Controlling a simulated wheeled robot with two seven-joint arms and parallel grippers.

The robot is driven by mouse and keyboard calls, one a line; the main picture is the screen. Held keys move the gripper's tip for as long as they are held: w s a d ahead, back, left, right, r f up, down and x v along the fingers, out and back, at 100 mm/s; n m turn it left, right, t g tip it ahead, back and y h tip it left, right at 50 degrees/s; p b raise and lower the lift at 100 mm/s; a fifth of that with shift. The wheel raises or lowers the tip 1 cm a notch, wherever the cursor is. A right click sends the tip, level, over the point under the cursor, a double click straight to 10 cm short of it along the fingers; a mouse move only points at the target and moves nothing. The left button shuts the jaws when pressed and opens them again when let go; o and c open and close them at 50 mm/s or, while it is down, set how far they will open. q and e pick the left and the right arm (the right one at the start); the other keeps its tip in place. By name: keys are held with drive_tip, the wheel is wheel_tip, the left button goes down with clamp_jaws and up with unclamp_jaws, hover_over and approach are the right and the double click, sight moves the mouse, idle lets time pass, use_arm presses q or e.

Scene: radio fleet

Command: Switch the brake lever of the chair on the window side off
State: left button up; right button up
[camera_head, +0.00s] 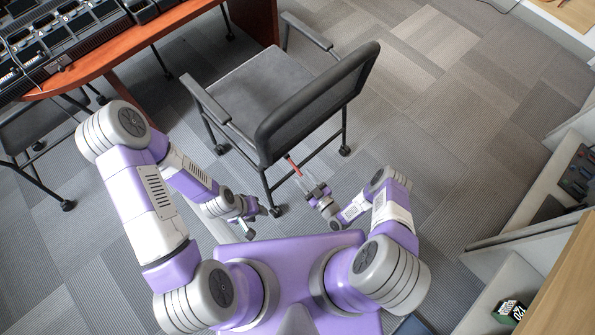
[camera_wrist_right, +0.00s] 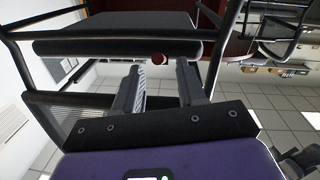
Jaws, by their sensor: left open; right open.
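The grey chair (camera_head: 270,85) with a black backrest (camera_head: 318,103) and armrests stands in front of me, its back towards me. A thin red brake lever (camera_head: 293,165) sticks out behind it, low under the backrest. My right gripper (camera_head: 306,186) is open just behind the lever, on the near side. In the right wrist view the lever's round red end (camera_wrist_right: 158,58) lies between and beyond the two open fingers of the right gripper (camera_wrist_right: 160,70); I see no contact. My left gripper (camera_head: 262,209) is open and empty, low near a rear caster (camera_head: 278,210).
A red-brown desk (camera_head: 150,50) with consoles (camera_head: 60,40) stands at the upper left, with another chair (camera_head: 40,130) under it. Pale furniture (camera_head: 540,240) with a dark green box (camera_head: 508,311) lines the right side. The carpet (camera_head: 460,120) right of the chair is clear.

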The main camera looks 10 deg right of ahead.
sight(300, 172)
drive_tip(key=b+x, duration=0.1)
drive_tip(key=x, duration=0.4)
clamp_jaws()
drive_tip(key=shift+d, duration=0.1)
